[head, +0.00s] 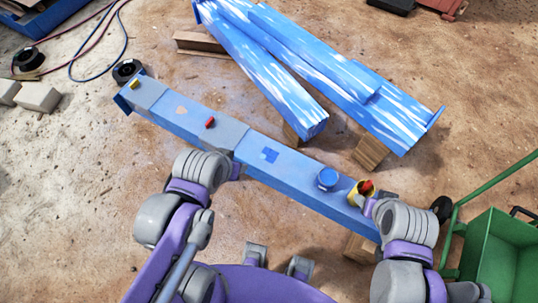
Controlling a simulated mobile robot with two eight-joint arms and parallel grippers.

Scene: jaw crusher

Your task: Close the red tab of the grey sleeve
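A long blue and grey beam lies diagonally across the middle of the head view. A grey sleeve (229,131) wraps part of it, left of centre. A small red tab (210,122) stands up from the top face at the sleeve's left part; I cannot tell its exact angle. My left gripper (237,171) is low at the beam's near side, below and right of the red tab and apart from it; its fingers are mostly hidden. My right gripper (368,206) is at the beam's right end, beside a yellow ring with a red piece (361,190); its fingertips are not clear.
A yellow tab (134,85) is near the beam's left end, and a round blue cap (327,179) is on its right part. Blue-white beams (300,85) lie on wooden blocks behind. A green cart (500,250) stands at right.

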